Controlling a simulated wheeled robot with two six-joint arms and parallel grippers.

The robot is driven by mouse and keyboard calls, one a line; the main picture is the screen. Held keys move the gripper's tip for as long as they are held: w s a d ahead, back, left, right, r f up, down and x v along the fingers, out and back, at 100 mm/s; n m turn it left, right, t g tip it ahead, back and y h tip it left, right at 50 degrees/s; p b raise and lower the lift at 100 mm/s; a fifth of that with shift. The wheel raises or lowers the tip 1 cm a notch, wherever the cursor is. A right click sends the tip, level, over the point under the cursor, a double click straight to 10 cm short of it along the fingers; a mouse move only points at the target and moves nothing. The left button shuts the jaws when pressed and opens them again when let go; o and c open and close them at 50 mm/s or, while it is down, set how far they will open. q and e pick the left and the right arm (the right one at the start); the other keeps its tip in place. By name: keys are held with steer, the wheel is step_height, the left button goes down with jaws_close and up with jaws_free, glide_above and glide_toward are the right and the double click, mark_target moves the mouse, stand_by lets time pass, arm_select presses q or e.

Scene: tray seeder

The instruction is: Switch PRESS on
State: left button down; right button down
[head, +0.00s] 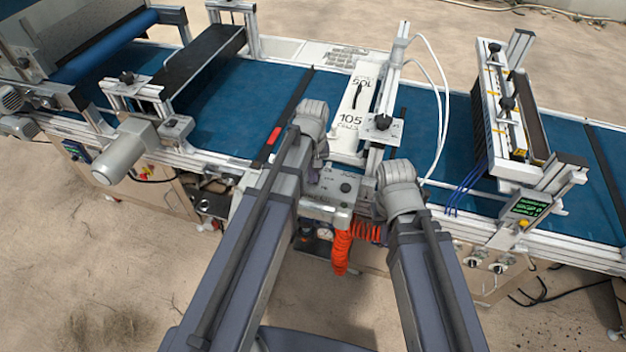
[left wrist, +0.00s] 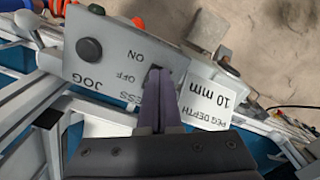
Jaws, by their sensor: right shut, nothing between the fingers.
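The grey control panel (head: 322,186) stands at the conveyor's near edge. In the left wrist view the panel (left wrist: 110,50) fills the upper middle, seen upside down, with ON, OFF, JOG and a partly covered label ending in "ESS". My left gripper (left wrist: 160,85) has its dark fingers together, tips over the panel beside ON and OFF. The switch lever there is hidden by the fingertips, so I cannot tell its position or whether they touch it. In the head view my left wrist is above the panel. My right gripper (head: 378,208) is right of the panel, its fingers mostly hidden by my wrist.
A black round knob (left wrist: 89,50) sits on the panel beside JOG. A "PEG DEPTH 10 mm" label (left wrist: 208,98) is close to my left fingers. Orange coiled hoses (head: 343,250) hang below the panel. The blue conveyor (head: 225,100) and its frames lie behind.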

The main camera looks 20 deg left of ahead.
arm_select(q)
steer(key=shift+f, duration=0.2)
steer(key=shift+r, duration=0.2)
step_height(320, 180, up, 7)
steer(key=p, duration=0.7)
steer(key=shift+f, duration=0.1)
steer(key=shift+s+d+f, duration=0.1)
steer(key=s+d+f+m+y+b, duration=0.1)
steer(key=s+d+f+m+b, duration=0.2)
steer(key=s+d+m, duration=0.6)
steer(key=s+d, duration=0.1)
steer(key=s, duration=0.4)
steer(key=shift+d, duration=0.15)
stand_by(0.3)
